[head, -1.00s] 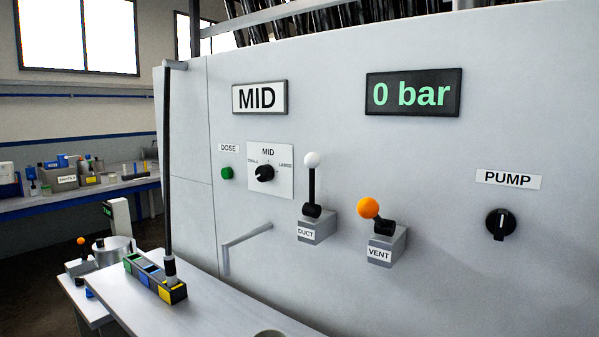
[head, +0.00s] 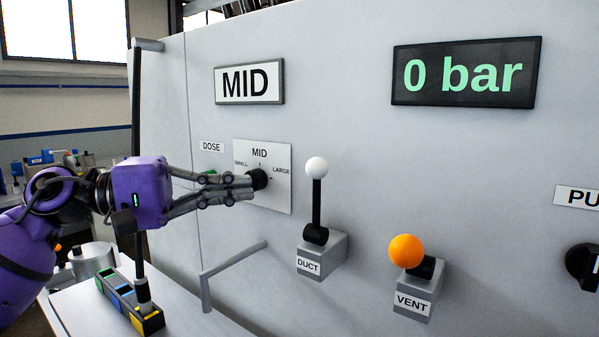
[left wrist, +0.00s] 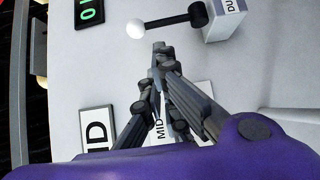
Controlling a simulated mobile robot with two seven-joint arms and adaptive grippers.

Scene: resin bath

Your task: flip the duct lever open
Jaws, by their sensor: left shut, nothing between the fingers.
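The duct lever (head: 317,200) stands upright on its grey block labelled DUCT (head: 318,258), with a white ball on top. It also shows in the left wrist view (left wrist: 172,23), where the ball lies just beyond the fingertips. My left gripper (head: 252,183) comes in from the left and is shut and empty. In the head view its fingertips appear over the black MID dial (head: 258,179), left of the lever and apart from it. Whether they touch the dial I cannot tell. My right gripper is out of view.
The vent lever (head: 405,251) with an orange ball is right of the duct lever. A bent grey handle (head: 232,262) juts out below the dial. A tray of coloured compartments (head: 128,300) stands lower left. The panel around the duct lever is clear.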

